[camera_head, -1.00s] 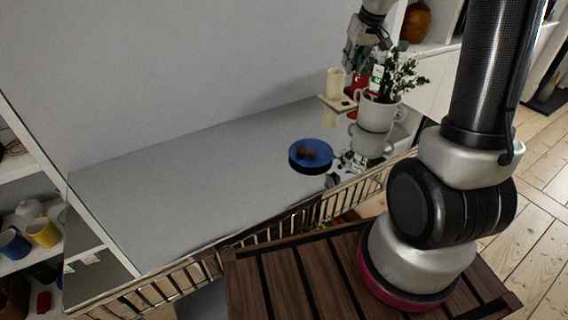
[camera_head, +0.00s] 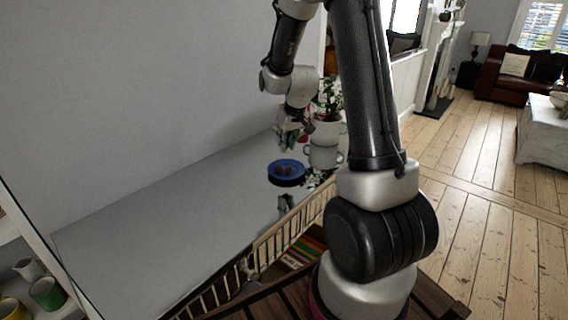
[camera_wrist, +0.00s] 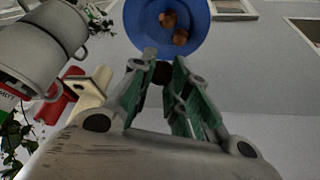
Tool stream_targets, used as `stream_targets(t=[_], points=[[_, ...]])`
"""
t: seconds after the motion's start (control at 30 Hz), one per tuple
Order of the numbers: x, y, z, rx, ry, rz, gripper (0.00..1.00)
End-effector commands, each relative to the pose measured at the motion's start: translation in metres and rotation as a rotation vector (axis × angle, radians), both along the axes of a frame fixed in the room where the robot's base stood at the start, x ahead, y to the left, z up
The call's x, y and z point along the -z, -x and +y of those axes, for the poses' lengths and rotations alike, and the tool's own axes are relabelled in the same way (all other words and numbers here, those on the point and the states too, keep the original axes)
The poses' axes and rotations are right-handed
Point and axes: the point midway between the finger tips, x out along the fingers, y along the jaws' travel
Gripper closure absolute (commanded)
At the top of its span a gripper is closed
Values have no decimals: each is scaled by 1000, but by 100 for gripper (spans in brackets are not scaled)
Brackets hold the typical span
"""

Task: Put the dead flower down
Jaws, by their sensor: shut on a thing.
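My gripper (camera_wrist: 162,68) is shut on a small dark thing (camera_wrist: 162,74), mostly hidden between the fingertips. I take it to be the dead flower but cannot make out its shape. In the head view my gripper (camera_head: 287,138) hangs above the glossy grey surface, close to the blue plate (camera_head: 287,180). The blue plate also shows in the wrist view (camera_wrist: 199,45), just beyond the fingertips, with small round brown things (camera_wrist: 175,28) on it. Whether the held thing touches anything cannot be told.
A leafy plant (camera_head: 331,88) in a white pot (camera_head: 327,132) stands right of my gripper. The grey surface (camera_head: 170,220) is clear at left.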

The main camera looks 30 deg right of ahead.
Motion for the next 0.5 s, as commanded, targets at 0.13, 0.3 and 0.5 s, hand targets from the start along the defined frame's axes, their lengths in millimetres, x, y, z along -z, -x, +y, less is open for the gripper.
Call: stream_targets(t=[0.13, 0.3, 0.5], points=[[20, 0, 0, 0, -1, 2, 100], [43, 1, 0, 2, -1, 3, 100], [60, 0, 0, 1, 1, 0, 100]])
